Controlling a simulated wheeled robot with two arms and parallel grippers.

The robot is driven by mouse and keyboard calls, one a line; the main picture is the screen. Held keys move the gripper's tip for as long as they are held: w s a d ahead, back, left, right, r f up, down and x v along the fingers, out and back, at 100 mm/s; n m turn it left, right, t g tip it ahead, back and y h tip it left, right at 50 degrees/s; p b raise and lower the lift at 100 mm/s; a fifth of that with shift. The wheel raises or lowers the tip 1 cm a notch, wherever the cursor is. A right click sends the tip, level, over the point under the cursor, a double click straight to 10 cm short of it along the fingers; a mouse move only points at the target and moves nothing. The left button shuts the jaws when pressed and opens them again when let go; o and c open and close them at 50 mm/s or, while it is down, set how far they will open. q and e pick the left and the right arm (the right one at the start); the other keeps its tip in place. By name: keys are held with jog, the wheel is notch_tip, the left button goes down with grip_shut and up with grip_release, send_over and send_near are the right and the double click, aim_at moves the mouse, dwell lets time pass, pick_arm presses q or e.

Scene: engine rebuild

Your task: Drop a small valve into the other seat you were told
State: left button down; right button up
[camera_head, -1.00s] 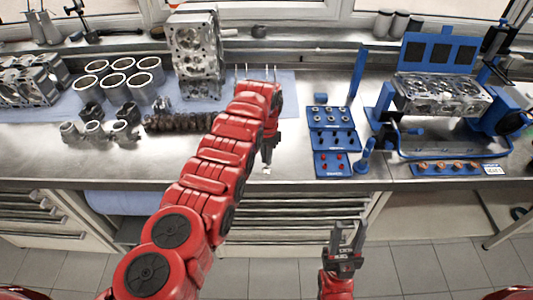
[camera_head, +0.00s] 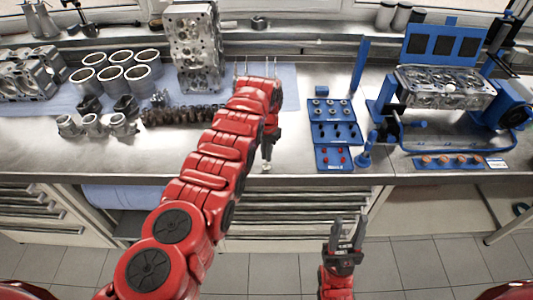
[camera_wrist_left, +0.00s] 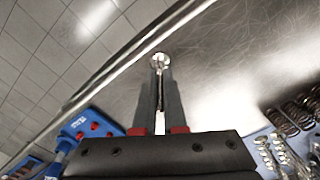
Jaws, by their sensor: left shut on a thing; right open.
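My left gripper (camera_head: 267,160) is shut on a small valve, held above the front part of the bench. In the left wrist view, the valve's round metal head (camera_wrist_left: 160,60) sticks out past the fingertips (camera_wrist_left: 159,75), and its thin stem lies between the fingers. In the head view the valve (camera_head: 267,168) is only a small pale spot. The cylinder head (camera_head: 440,92) lies in a blue fixture at the back right, well away from the left gripper. Its individual seats are too small to make out. My right gripper (camera_head: 346,235) is open and empty, in front of the bench.
A blue stepped rack (camera_head: 322,134) with several small parts stands right of the left gripper. A blue strip with copper-coloured pieces (camera_head: 447,163) lies before the fixture. Cylinder liners (camera_head: 115,70), pistons and another upright head (camera_head: 194,45) stand at left. The bench front near the gripper is clear.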

pick_arm(q)
jog(key=shift+f+b, duration=0.55)
jog(key=c, duration=0.9)
grip_release()
jog(key=shift+r, duration=0.15)
